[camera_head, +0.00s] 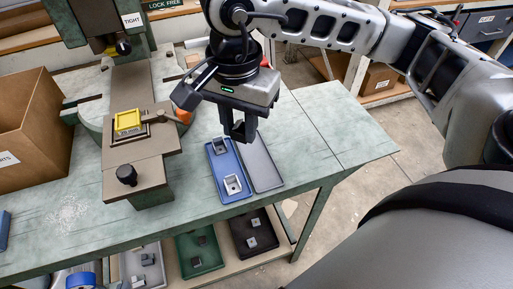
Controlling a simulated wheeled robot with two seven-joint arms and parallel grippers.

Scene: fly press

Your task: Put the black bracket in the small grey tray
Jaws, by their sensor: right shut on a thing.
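My right gripper (239,128) comes in from the top and points down above the far ends of two narrow trays. It is shut on a small dark thing between its black fingertips. This is likely the black bracket, but its shape is hard to tell from the fingers. The small grey tray (263,170) lies on the green table, just right of the blue tray, and looks empty. The gripper hides part of its far end. My left gripper is not in view.
The blue tray (241,194) holds light metal brackets (232,184). The press with its yellow-framed block (128,122) and orange-tipped lever stands left. A cardboard box (33,130) is at far left. Green (200,269) and black (236,250) trays with parts sit below. The table's right side is clear.

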